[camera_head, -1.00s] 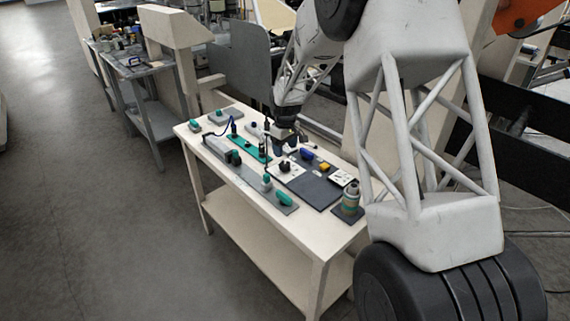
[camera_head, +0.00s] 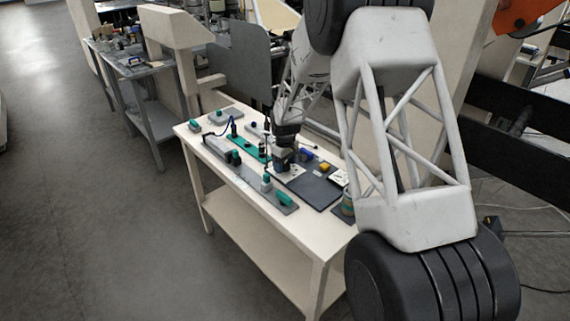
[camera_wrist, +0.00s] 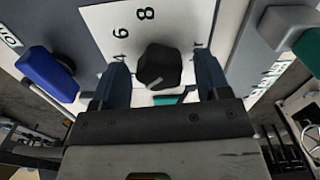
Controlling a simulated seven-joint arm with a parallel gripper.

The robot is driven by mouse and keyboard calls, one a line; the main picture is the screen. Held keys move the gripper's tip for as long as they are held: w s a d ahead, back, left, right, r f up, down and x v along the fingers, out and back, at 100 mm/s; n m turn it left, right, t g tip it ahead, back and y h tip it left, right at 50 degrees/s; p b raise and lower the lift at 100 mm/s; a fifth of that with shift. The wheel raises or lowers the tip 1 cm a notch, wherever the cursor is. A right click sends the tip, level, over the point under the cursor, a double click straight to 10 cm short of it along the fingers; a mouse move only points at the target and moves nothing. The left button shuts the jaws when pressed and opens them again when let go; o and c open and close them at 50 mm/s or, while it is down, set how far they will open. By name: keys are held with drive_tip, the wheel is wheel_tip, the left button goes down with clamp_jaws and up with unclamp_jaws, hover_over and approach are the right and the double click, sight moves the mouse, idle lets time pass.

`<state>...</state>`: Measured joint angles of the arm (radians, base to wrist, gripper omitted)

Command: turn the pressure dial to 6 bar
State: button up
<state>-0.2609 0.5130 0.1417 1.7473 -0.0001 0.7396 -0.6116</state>
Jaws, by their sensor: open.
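The pressure dial is a black knob (camera_wrist: 158,67) on a white number plate (camera_wrist: 100,17), seen in the wrist view. Several printed numbers show around it, among them 8 and what reads as 6 or 9. A small teal patch shows at the knob's lower edge; where the dial points is unclear. My gripper (camera_wrist: 160,82) is open, with one dark finger on each side of the knob. Small gaps seem to show between knob and fingers; contact cannot be told. In the head view my gripper (camera_head: 283,163) is low over the plate (camera_head: 290,178) and hides the knob.
A blue part (camera_wrist: 48,73) sits left of the plate in the wrist view. A grey block with a teal part (camera_wrist: 308,48) is at right. In the head view, a yellow part (camera_head: 326,168) and a teal handle (camera_head: 285,200) are nearby on the cream table (camera_head: 250,205).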

drive_tip(key=shift+c, duration=0.4)
drive_tip(key=c, duration=0.8)
drive_tip(key=shift+c, duration=0.2)
drive_tip(key=shift+m, duration=0.4)
drive_tip(key=m, duration=0.3)
drive_tip(key=shift+m, duration=0.3)
drive_tip(key=m, duration=0.8)
drive_tip(key=shift+m, duration=1.7)
